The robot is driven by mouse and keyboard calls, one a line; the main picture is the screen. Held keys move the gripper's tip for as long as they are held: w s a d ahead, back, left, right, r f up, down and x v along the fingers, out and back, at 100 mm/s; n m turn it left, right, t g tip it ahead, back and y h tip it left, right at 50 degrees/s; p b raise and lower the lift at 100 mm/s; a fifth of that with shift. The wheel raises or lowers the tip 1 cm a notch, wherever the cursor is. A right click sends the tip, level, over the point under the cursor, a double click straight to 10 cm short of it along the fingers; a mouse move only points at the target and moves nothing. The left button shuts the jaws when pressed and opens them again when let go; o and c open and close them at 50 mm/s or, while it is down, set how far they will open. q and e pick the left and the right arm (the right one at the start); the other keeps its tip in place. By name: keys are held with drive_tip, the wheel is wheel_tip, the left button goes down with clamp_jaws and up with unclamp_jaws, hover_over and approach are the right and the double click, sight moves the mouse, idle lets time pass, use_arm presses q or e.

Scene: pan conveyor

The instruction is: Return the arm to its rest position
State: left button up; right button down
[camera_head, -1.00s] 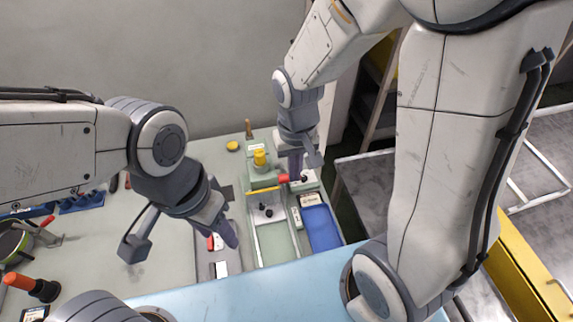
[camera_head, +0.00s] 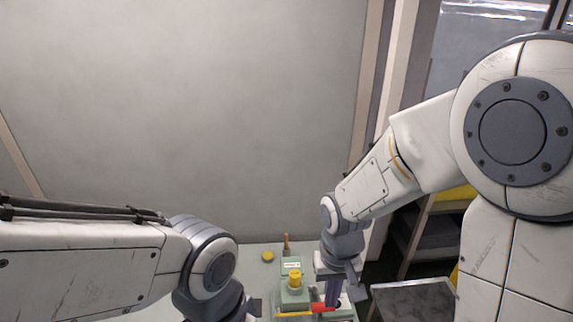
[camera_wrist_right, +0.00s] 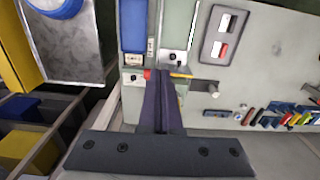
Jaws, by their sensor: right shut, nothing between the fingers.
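My right gripper (camera_head: 332,291) hangs down over the workbench in the head view, beside a red-ended part (camera_head: 322,308). In the right wrist view its dark fingers (camera_wrist_right: 161,76) are shut together with nothing between them. The same red part shows there just left of the fingertips; whether they touch it I cannot tell. My left arm comes in from the left in the head view, and its gripper is cut off below the frame.
A yellow knob (camera_head: 295,278) stands on a green unit left of my right gripper. A yellow disc (camera_head: 267,256) lies farther back. A shelf frame (camera_head: 432,222) stands right. The right wrist view shows a blue tray (camera_wrist_right: 133,25) and several tools (camera_wrist_right: 280,113).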

use_arm(q)
wheel_tip(320, 180, down, 14)
drive_tip(key=b, duration=1.3)
drive_tip(key=shift+b, duration=0.3)
use_arm(e)
drive_tip(key=s+a+f+n, duration=0.3)
drive_tip(key=s, duration=0.3)
drive_tip(key=s+a+f+n+y, duration=0.1)
drive_tip(key=s+a+f+n, duration=0.3)
drive_tip(key=s, duration=0.3)
drive_tip(key=shift+a, duration=0.1)
